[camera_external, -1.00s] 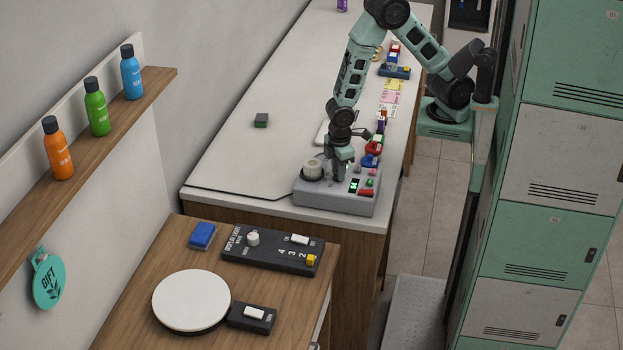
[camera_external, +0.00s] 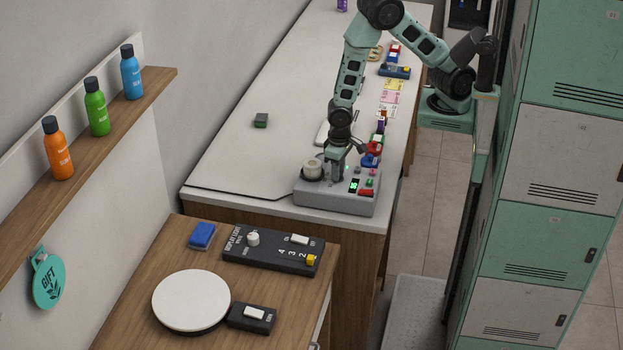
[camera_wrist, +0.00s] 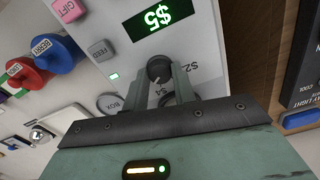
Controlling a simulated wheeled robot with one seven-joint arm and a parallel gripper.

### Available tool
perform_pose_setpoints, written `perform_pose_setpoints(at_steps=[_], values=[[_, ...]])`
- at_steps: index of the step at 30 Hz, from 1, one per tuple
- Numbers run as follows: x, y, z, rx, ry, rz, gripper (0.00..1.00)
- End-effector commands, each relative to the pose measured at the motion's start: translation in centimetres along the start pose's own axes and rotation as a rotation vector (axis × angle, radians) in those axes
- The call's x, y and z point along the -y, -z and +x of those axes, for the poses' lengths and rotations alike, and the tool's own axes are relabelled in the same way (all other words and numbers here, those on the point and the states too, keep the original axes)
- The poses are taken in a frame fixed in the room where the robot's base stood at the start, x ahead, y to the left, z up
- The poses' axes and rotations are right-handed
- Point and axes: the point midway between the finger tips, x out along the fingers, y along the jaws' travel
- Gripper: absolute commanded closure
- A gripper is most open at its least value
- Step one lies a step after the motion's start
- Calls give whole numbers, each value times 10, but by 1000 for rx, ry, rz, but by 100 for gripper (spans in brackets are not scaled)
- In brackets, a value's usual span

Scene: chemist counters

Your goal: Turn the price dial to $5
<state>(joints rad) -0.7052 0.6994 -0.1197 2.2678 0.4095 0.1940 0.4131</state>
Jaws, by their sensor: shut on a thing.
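The price dial (camera_wrist: 158,68) is a small dark round knob with a light pointer mark, on the light grey machine (camera_external: 325,203). In the wrist view, my gripper (camera_wrist: 160,76) reaches over it with its two fingers shut on the dial's sides. The green display (camera_wrist: 155,19) beside the dial reads $5. A $2 label shows to the right of the dial; other labels around it are partly covered by my fingers. In the external view, my gripper (camera_external: 337,174) points down onto the machine's top and hides the dial.
Beside the dial are a FEED button (camera_wrist: 102,51), a BOX button (camera_wrist: 109,102) and a pink GIFT button (camera_wrist: 68,9). The counter's left side is mostly clear.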

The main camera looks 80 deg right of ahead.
Motion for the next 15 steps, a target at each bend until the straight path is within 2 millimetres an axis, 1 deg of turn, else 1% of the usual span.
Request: perform_pose_setpoints(at_steps=[6, 15], values=[[0, 1, -2, -2, 2, 117, 96], [0, 1, -1, -2, 2, 185, 96]])
